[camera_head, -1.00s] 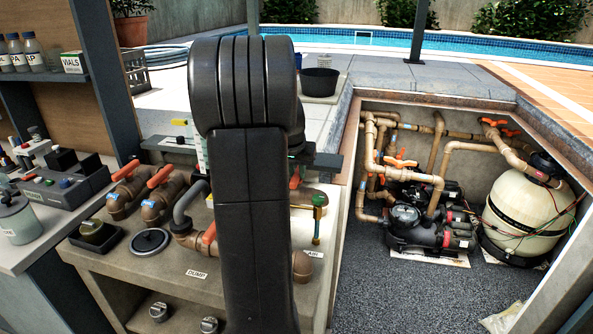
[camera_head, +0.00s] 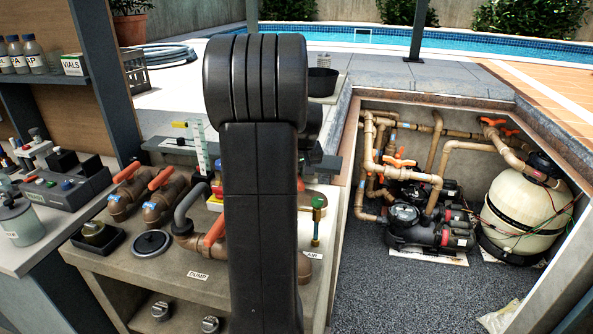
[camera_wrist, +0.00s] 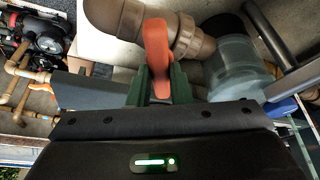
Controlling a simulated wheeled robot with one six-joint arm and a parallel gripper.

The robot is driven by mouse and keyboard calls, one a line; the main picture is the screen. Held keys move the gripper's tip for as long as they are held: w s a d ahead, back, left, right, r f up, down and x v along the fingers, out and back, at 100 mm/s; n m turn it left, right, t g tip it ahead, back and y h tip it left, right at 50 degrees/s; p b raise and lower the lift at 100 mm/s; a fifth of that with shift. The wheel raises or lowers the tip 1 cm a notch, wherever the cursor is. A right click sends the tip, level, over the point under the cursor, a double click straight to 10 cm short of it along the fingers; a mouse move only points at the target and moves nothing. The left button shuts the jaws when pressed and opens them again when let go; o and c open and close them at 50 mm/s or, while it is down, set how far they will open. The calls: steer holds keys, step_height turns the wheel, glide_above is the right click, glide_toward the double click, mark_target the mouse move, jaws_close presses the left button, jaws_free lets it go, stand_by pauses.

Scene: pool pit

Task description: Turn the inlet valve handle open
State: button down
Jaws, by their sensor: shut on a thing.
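In the wrist view, my gripper (camera_wrist: 160,78) is shut on an orange valve handle (camera_wrist: 156,42), with a green finger on each side of it. The handle sits by a brown pipe fitting (camera_wrist: 190,40). No label on this valve is readable there. In the head view, my arm hides the gripper and the held handle. Two orange handles (camera_head: 127,171) (camera_head: 161,178) show on brown valves at the left of the bench. Another orange handle (camera_head: 215,230) stands just left of my arm, above the DUMP label (camera_head: 197,275).
A clear cylinder (camera_wrist: 232,72) is close to the right of the gripper in the wrist view. A green-topped brass fitting (camera_head: 318,215) stands right of my arm. A black lid (camera_head: 151,243) lies on the bench. The pit at right holds a pump (camera_head: 415,225) and a cream tank (camera_head: 520,210).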

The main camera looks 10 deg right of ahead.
steer(key=n+y, duration=0.1)
steer(key=n, duration=0.2)
steer(key=n+y, duration=0.1)
steer(key=n, duration=0.2)
steer(key=shift+w+d+g, duration=0.1)
steer(key=shift+d+g, duration=0.1)
steer(key=shift+g, duration=0.2)
steer(key=n+g, duration=0.1)
steer(key=n, duration=0.2)
steer(key=n+y, duration=0.1)
steer(key=n, duration=0.2)
steer(key=shift+w+g+y, duration=0.1)
steer(key=shift+g+y, duration=0.2)
steer(key=shift+g, duration=0.1)
steer(key=c, duration=1.3)
jaws_free()
steer(key=shift+r, duration=0.1)
steer(key=v, duration=1.3)
steer(key=shift+d+r+b, duration=0.2)
steer(key=shift+r+b, duration=0.1)
steer(key=shift+r, duration=0.05)
steer(key=shift+f, duration=0.1)
